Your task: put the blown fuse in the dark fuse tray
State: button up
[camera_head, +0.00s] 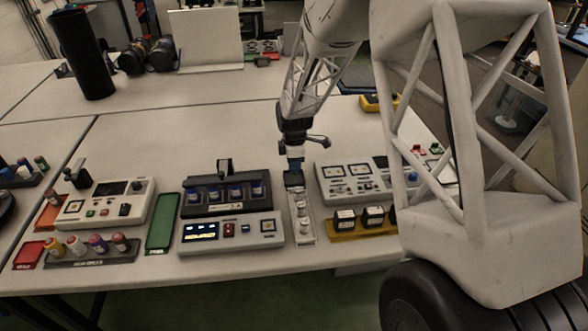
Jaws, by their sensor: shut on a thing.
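My gripper (294,176) points down at the far end of a pale narrow strip (307,238) with several round fittings. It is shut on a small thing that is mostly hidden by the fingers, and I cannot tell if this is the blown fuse. A dark holder (226,209) left of my gripper has several blue-topped cylinders in a row. I cannot tell for sure which one is the dark fuse tray.
A grey panel with a lit display (230,234) stands before the dark holder. A green mat (161,222), a red tray (29,255) and a white panel (137,192) lie left. A yellow tray with black blocks (345,235) and another panel (336,185) are right.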

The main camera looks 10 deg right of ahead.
jog(key=shift+f, duration=1.3)
jog(key=shift+f, duration=0.1)
jog(key=o, duration=0.9)
notch_tip(320, 180, up, 12)
jog(key=shift+r, duration=0.1)
